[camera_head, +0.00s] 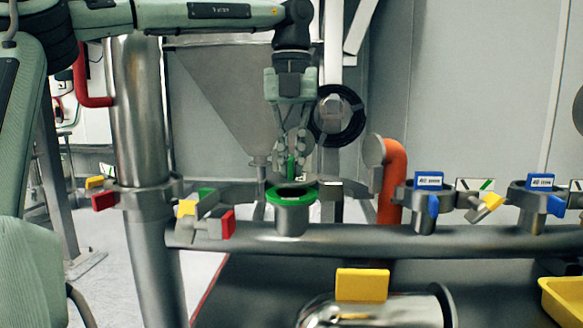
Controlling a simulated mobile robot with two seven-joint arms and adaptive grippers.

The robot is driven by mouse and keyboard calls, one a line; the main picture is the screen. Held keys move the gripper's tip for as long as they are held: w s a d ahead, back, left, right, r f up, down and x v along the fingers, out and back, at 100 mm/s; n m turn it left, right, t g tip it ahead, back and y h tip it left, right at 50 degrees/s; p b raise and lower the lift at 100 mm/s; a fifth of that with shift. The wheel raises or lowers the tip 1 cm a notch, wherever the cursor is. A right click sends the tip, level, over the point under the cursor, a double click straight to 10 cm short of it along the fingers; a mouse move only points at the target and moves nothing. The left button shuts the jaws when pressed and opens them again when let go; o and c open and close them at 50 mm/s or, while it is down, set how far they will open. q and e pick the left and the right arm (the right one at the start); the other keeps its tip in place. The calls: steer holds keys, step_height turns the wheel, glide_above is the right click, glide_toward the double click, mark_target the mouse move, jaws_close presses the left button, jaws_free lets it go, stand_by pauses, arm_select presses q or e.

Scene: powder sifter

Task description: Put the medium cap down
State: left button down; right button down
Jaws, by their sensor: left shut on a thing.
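My left gripper (292,162) reaches down from the top centre, its fingers shut on the green upright tab of the medium cap (291,167). The cap is small in view and partly hidden by the fingers. It is right above a short metal port with a green ring (291,200) on the horizontal pipe. My right gripper is not in view.
Two blue-tagged ports (427,203) (538,199) with clamps stand on the pipe (400,239) to the right. An orange pipe (392,180) rises beside the green port. A metal cylinder with a yellow block (362,284) is in front, and a yellow tray (562,308) is lower right.

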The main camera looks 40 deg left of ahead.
arm_select(q)
steer(key=shift+f, duration=0.75)
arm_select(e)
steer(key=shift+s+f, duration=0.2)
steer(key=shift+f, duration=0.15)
arm_select(q)
steer(key=shift+f, duration=0.1)
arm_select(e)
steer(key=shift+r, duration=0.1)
